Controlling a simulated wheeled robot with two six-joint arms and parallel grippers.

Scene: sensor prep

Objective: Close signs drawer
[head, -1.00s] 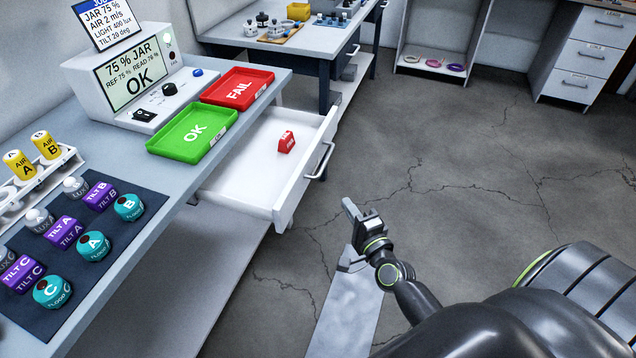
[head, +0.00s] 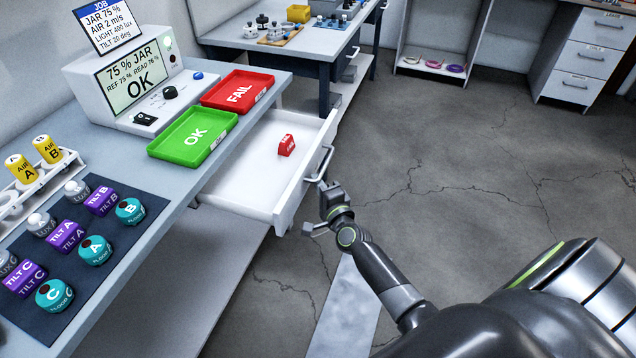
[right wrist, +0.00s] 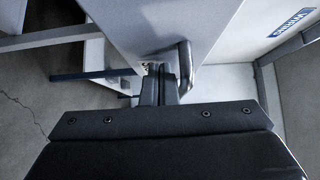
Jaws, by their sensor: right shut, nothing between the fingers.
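The signs drawer (head: 245,182) is white and stands pulled out from under the bench, with a red sign (head: 286,145) lying inside it. Its metal bar handle (head: 319,163) is on the front face. My right gripper (head: 323,186) is shut and empty, with its tips at the drawer front close to the lower end of the handle. In the right wrist view the shut fingers (right wrist: 160,84) point at the drawer front (right wrist: 165,25), beside the handle (right wrist: 185,66). I cannot tell whether they touch. My left gripper is not in view.
The bench (head: 150,235) holds a green OK tray (head: 193,136), a red FAIL tray (head: 238,91), a test unit (head: 135,80) and several sensors on a dark mat (head: 75,245). Open floor (head: 450,190) lies right of the drawer.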

